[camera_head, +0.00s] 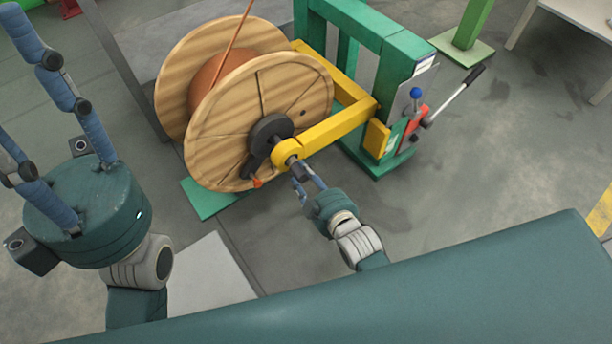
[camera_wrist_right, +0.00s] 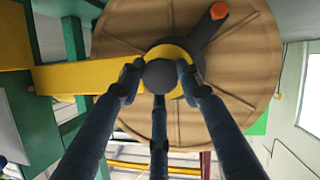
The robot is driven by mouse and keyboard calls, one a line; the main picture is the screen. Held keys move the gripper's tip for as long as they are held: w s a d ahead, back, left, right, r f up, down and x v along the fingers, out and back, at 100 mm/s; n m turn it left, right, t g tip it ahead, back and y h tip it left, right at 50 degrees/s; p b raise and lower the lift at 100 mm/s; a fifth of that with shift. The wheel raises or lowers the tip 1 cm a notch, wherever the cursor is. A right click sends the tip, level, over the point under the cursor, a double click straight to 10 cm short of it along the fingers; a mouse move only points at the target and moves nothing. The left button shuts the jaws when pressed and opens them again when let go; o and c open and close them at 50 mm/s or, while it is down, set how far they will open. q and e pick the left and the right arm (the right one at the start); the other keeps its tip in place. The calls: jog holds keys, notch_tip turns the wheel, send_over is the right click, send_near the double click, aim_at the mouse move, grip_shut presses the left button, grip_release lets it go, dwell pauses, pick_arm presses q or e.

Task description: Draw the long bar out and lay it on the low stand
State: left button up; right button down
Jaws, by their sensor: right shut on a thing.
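The long bar shows only as its dark round end in the right wrist view (camera_wrist_right: 160,76). The rest of it is hidden inside the yellow arm's ring (camera_head: 287,152) and the wooden reel (camera_head: 285,95). My right gripper (camera_head: 302,176) is shut on the bar's end, just in front of the ring; its fingers close around it in the wrist view. My left gripper (camera_head: 22,95) is open and empty at the left, its fingers spread upward. A flat pale grey surface (camera_head: 212,275) lies low beside my left arm; I cannot tell if it is the low stand.
The green frame (camera_head: 405,55) carries the yellow arm. A lever (camera_head: 458,92) and a blue knob (camera_head: 416,93) stick out at its right. An orange-tipped crank (camera_head: 258,181) sits by the reel's hub. The floor right of my right gripper is clear.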

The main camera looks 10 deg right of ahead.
jog(key=shift+s+d+p, duration=0.2)
jog(key=shift+s+p, duration=0.25)
jog(key=shift+s, duration=0.25)
jog(key=shift+s+d+p, duration=0.15)
jog(key=shift+s+p, duration=0.3)
jog(key=shift+s, duration=0.25)
jog(key=shift+s+d+f+p, duration=0.1)
jog(key=shift+s+d+p, duration=0.2)
jog(key=shift+s, duration=0.3)
jog(key=shift+s+d+f+p, duration=0.1)
jog(key=shift+s+d+p, duration=0.15)
jog(key=shift+s, duration=0.3)
jog(key=shift+s+d+p, duration=0.3)
jog(key=shift+s, duration=0.3)
jog(key=c, duration=1.3)
grip_release()
jog(key=shift+o, duration=0.9)
jog(key=shift+w+r, duration=0.1)
jog(key=v, duration=1.2)
